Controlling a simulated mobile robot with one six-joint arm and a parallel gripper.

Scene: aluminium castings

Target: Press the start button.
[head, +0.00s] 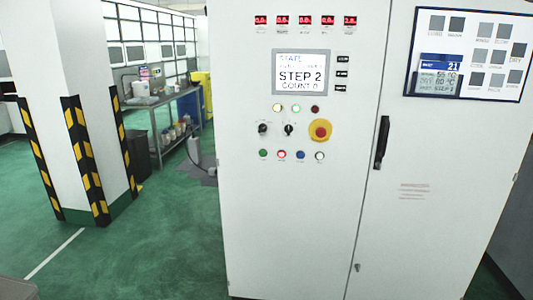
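A tall white control cabinet (290,220) stands directly in front of me in the head view. Its screen (301,72) reads "STEP 2" and "COUNT 0". Below the screen is a row of three small lamps. Under it are two black knobs and a red mushroom button on a yellow ring (320,131). The bottom row has a green button (263,153), a red one (282,154), a blue one (300,155) and a white one (319,156). Their labels are too small to read, so I cannot tell which one is marked start. My gripper is not in view.
The right cabinet door has a black handle (382,142) and a framed board (469,52). A white pillar (75,100) with yellow-black guards stands at left. A workbench (165,97) stands behind. Green floor (130,245) is open between pillar and cabinet.

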